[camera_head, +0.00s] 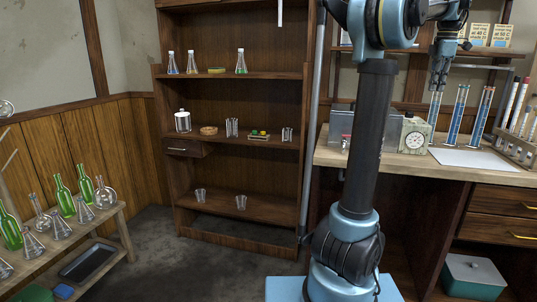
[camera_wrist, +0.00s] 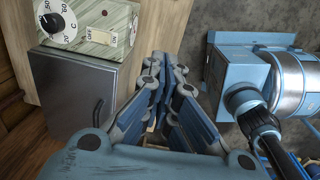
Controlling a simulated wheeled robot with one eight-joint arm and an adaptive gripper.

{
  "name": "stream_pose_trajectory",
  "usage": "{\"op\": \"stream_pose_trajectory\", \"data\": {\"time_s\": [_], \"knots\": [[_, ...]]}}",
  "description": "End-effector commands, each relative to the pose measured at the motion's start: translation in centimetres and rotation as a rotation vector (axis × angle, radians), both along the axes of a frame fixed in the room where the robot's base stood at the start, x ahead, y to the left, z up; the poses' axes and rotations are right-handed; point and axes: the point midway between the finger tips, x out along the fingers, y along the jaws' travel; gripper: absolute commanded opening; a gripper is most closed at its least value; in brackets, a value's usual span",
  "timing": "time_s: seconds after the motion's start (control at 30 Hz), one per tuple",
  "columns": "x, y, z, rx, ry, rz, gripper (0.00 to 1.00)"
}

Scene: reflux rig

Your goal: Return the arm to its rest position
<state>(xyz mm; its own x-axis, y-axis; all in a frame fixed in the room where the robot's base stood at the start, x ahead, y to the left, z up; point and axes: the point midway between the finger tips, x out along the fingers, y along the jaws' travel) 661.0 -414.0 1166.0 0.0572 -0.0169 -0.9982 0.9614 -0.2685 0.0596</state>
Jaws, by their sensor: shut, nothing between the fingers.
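My arm stands upright in the middle of the head view, bent over at the top toward the right. My gripper (camera_head: 438,84) hangs pointing down over the workbench (camera_head: 390,162) at the right. Its fingers are together with nothing held. In the wrist view my gripper (camera_wrist: 166,68) also shows shut and empty, its blue finger pads side by side. In the head view its fingertips overlap the top of a glass cylinder (camera_head: 433,112); I cannot tell whether they touch.
A dial device (camera_head: 414,138) stands on the bench; it also shows in the wrist view (camera_wrist: 112,28) beside a grey metal box (camera_wrist: 75,88). Cylinders of blue liquid (camera_head: 457,116) stand near a rack (camera_head: 515,148). A shelf (camera_head: 235,110) and a low bench of glassware (camera_head: 75,235) are left; floor between is clear.

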Motion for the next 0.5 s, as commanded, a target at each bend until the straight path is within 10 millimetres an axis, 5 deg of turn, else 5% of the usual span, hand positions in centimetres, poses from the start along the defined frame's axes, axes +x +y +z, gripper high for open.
{"op": "stream_pose_trajectory", "data": {"time_s": [0.5], "knots": [[-0.2,6.9,-2.6,0.002,-0.014,-0.157,0.00]]}}
